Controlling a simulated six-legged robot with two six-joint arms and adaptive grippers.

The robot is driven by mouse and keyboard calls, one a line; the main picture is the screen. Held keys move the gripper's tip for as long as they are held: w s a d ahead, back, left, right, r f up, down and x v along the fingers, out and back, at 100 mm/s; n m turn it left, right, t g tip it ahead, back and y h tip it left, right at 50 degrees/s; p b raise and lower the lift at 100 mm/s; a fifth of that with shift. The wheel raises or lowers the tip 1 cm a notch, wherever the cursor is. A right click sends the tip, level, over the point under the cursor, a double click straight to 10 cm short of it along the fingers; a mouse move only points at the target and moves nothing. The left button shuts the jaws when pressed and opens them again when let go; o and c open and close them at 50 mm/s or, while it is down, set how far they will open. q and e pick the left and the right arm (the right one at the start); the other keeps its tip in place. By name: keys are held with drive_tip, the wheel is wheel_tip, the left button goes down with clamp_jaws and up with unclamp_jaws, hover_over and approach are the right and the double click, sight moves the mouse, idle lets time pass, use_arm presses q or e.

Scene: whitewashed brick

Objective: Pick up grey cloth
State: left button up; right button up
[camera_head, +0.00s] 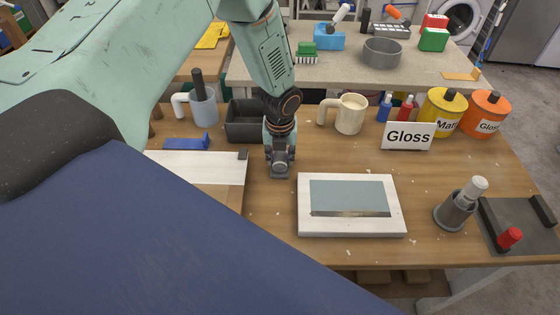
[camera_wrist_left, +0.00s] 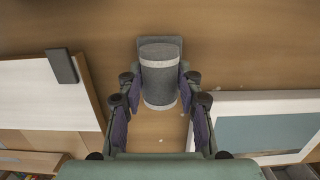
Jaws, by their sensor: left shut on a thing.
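The grey cloth (camera_wrist_left: 159,75) looks like a rolled grey bundle with pale bands in the left wrist view, between the fingertips. My left gripper (camera_wrist_left: 160,88) is shut on it, with one finger on each side. In the head view my left gripper (camera_head: 280,158) points down over the wooden table, between the white board and the white framed panel. The cloth (camera_head: 280,170) shows there only as a small grey shape at the fingertips. I cannot tell whether it touches the table. My right gripper is not in view.
The white framed panel (camera_head: 304,218) lies right of the gripper, and the white board (camera_head: 200,170) lies left. A dark bin (camera_head: 240,122) and cream mug (camera_head: 350,114) stand behind. The Gloss sign (camera_head: 407,137), paint cans and a grey cup (camera_head: 455,212) stand right.

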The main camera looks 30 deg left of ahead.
sight(281, 154)
use_arm(q)
drive_tip(key=shift+w, duration=0.2)
drive_tip(key=shift+c, duration=0.3)
wheel_tip(281, 154, up, 9)
drive_tip(key=shift+p, duration=0.3)
drive_tip(key=shift+s+r, duration=0.15)
drive_tip(key=shift+r, duration=0.35)
